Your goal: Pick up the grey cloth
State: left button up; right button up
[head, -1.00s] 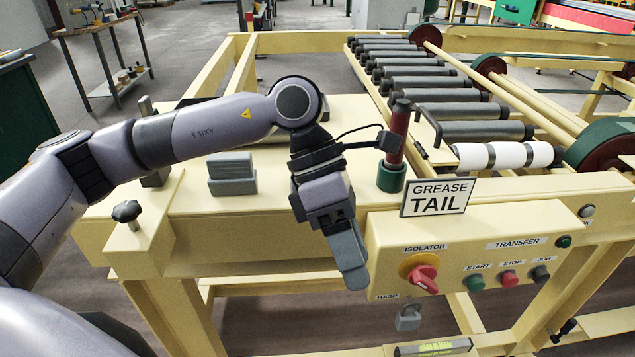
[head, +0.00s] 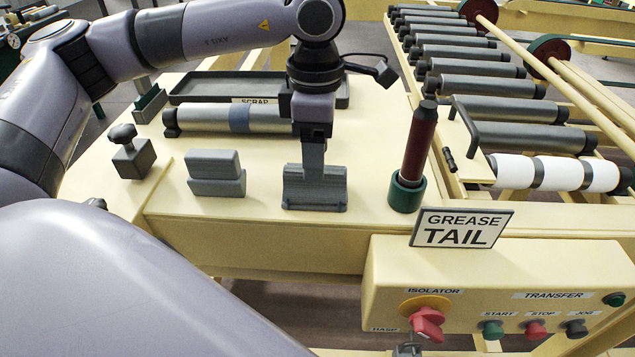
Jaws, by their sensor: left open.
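I cannot clearly make out a soft grey cloth. Two grey, block-like pieces stand on the cream bench top. The left grey piece (head: 216,173) looks like a slab on a wider lower part. The right grey piece (head: 315,190) is wider, with a foot along its front. My left gripper (head: 314,166) points down over the right grey piece, its finger overlapping that piece's upper middle in the picture. It is open and seen edge-on, so one finger hides the other. Whether it touches the piece is unclear. My right gripper is not in view.
A red grease stick (head: 420,140) stands in a green cup (head: 406,193) to the right. Behind lie a grey roller (head: 205,118) and a dark scrap tray (head: 220,88). A black-knobbed clamp (head: 133,155) stands left. The control box (head: 470,270) is at front right.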

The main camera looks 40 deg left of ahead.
pick_arm(q)
notch_tip(320, 180, down, 4)
jog(key=shift+w+a+f, duration=0.1)
jog(key=shift+a, duration=0.05)
jog(key=c, duration=1.1)
jog(key=shift+o, duration=0.2)
jog(key=shift+r, duration=0.2)
notch_tip(320, 180, up, 20)
jog(key=p, duration=0.1)
jog(key=shift+f, duration=0.1)
jog(key=o, duration=0.4)
jog(key=shift+c, duration=1.4)
